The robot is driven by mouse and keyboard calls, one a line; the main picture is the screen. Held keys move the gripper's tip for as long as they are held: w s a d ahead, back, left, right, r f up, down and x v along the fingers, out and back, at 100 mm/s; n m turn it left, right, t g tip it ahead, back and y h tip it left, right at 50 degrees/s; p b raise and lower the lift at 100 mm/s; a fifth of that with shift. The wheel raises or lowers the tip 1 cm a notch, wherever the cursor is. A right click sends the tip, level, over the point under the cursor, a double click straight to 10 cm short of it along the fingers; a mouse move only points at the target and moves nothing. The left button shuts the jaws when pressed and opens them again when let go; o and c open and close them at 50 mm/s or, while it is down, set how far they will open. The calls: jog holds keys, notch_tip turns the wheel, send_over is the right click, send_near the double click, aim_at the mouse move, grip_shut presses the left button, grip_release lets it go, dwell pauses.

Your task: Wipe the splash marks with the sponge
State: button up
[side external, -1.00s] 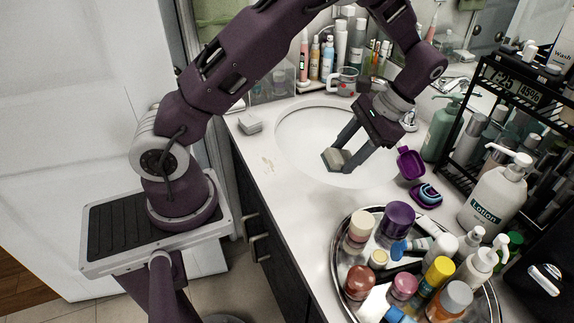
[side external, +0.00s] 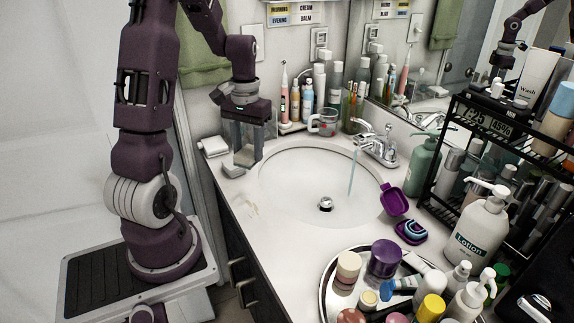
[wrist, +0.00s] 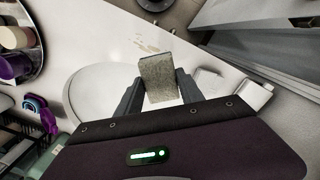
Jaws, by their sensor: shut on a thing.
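My gripper (side external: 244,163) is shut on the grey-beige sponge (wrist: 158,76), which sticks out between the two fingers in the wrist view. In the side view the gripper points down over the counter at the back left of the sink; the sponge (side external: 244,157) is partly hidden by the fingers. Whether it touches the counter I cannot tell. The faint tan splash marks (side external: 249,209) are on the white counter left of the sink, nearer the camera than the gripper. In the wrist view the marks (wrist: 147,44) show just beyond the sponge's tip.
Water runs from the tap (side external: 377,147) into the sink (side external: 300,185). A small white box (side external: 213,146) sits close by my gripper. A round tray (side external: 328,287) of bottles and jars stands at the front right, a purple open case (side external: 394,201) by the sink.

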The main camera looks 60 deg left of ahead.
jog(key=shift+s+a+r+n, duration=0.15)
jog(key=shift+s+a+n, duration=0.15)
jog(key=shift+s+a, duration=0.3)
jog(key=shift+s, duration=0.3)
jog(key=shift+a+f, duration=0.1)
jog(key=shift+f, duration=2.4)
